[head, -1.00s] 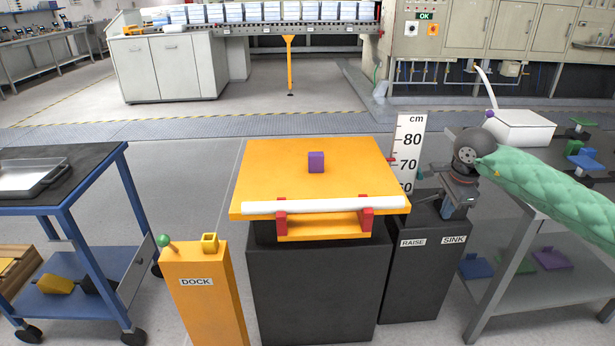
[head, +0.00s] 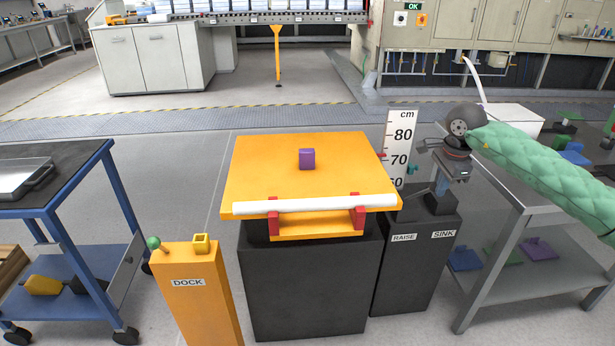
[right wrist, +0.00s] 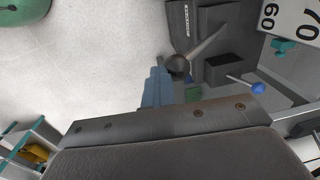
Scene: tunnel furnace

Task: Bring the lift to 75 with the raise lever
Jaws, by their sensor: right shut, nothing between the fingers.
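The lift (head: 250,180) has an orange top on a black base. A white scale (head: 403,120) marked in cm stands behind its right side. A small red mark at the scale's left edge sits slightly above 70. The black lever box (head: 412,270) carries RAISE and SINK labels. My right gripper (head: 442,188) is shut and empty just above this box. In the right wrist view its fingers (right wrist: 158,88) are beside a grey lever with a dark knob (right wrist: 178,66); contact is unclear. Another lever has a blue knob (right wrist: 258,88). My left gripper is out of view.
A blue cart (head: 75,215) is at left, a grey cart (head: 510,215) at right, beneath my right arm.

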